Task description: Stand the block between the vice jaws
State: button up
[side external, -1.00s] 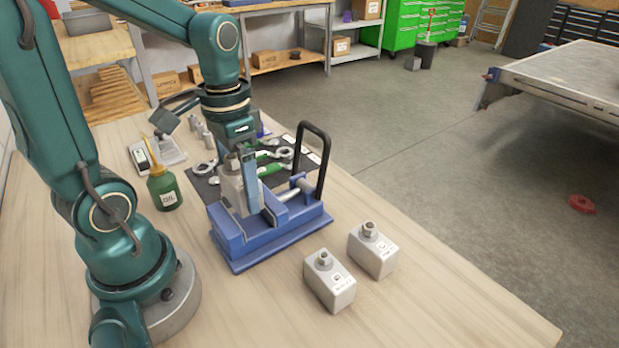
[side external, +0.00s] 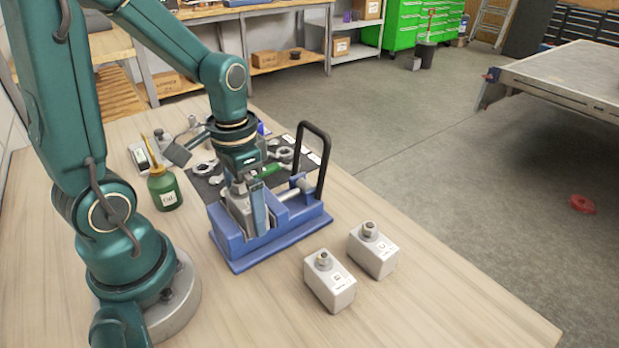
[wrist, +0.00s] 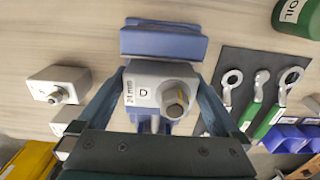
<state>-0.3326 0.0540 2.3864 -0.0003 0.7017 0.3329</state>
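A grey metal block (side external: 239,211) with a hex nut on top stands upright in the opening of the blue vice (side external: 283,241). In the wrist view the block (wrist: 143,88) carries a "21 mm" and "D" label, and the vice's blue jaw (wrist: 163,42) lies just beyond it. My gripper (side external: 246,203) is shut on the block, with one finger on each side; in the wrist view both fingers (wrist: 163,95) meet its sides. The block's base is hidden by the vice, so I cannot tell whether it touches the bottom.
Two similar grey blocks (side external: 330,282) (side external: 373,250) stand right of the vice. The vice's black handle (side external: 313,150) rises tall at its right end. A green oil bottle (side external: 165,188) stands left. Wrenches lie on a dark mat (wrist: 255,70) behind. The front tabletop is clear.

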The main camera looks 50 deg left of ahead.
aim_at(245, 198)
jog(key=shift+r, duration=0.1)
notch_tip(245, 198, up, 12)
jog(key=s+d+f+t, duration=0.2)
jog(key=d+t, duration=0.3)
jog(key=d, duration=0.1)
jog(key=shift+s+t, duration=0.2)
jog(key=shift+t, duration=0.1)
dwell(0.4)
